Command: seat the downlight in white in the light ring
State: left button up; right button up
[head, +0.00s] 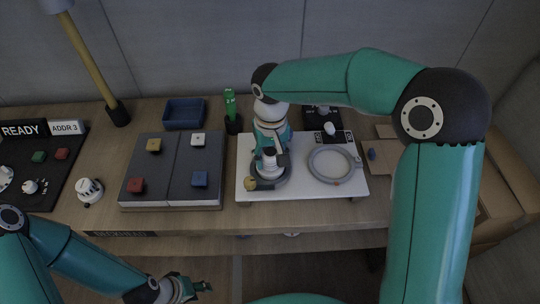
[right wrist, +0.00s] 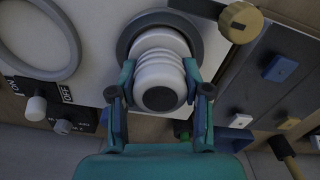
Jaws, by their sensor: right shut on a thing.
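The white downlight (head: 269,158) is a ribbed round piece with a dark end, also in the right wrist view (right wrist: 157,72). My right gripper (head: 268,165) is shut on it, with a finger on each side in the wrist view (right wrist: 158,88). The downlight is over the dark grey ring (head: 283,181) on the white panel, and that ring shows around its base in the wrist view (right wrist: 127,40). I cannot tell whether it sits in the ring or just above it. My left gripper (head: 190,288) is low at the bottom, away from the panel; its finger gap is unclear.
The white panel (head: 300,190) also carries a larger light grey ring (head: 312,167) and a tan knob (head: 250,184). A grey case with coloured blocks (head: 172,170), a blue tray (head: 184,112), a white round piece (head: 89,190) and a black switch board (head: 35,175) lie left.

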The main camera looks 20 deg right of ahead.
jog(key=shift+f, duration=0.2)
dwell(0.5)
jog(key=shift+f+b, duration=0.3)
jog(key=shift+b, duration=0.15)
jog(key=o, duration=1.4)
jog(key=shift+r, duration=0.1)
notch_tip(320, 180, up, 12)
jog(key=shift+f, duration=0.1)
jog(key=shift+f, duration=0.1)
dwell(0.6)
